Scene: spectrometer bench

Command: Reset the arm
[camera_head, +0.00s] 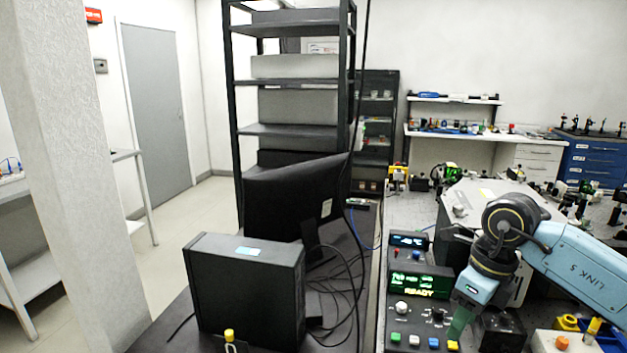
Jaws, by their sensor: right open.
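My right arm (575,262), light blue with dark joints, comes in from the right edge, bends at a dark round joint and points down. Its gripper (462,320) is at the lower end, close in view to the right side of the control box; its jaws are small and partly unclear here. It is open, and I see nothing held in it. The control box (408,312) has a green lit display reading READY, knobs and coloured buttons along its front. My left gripper is not in view.
A black computer case (245,290) and a monitor (290,197) stand on the dark desk at centre-left, with loose cables beside them. Optics parts crowd the bench at right. A yellow-capped item (592,327) and a blue tray (608,338) lie at lower right. Open floor (190,225) shows at left.

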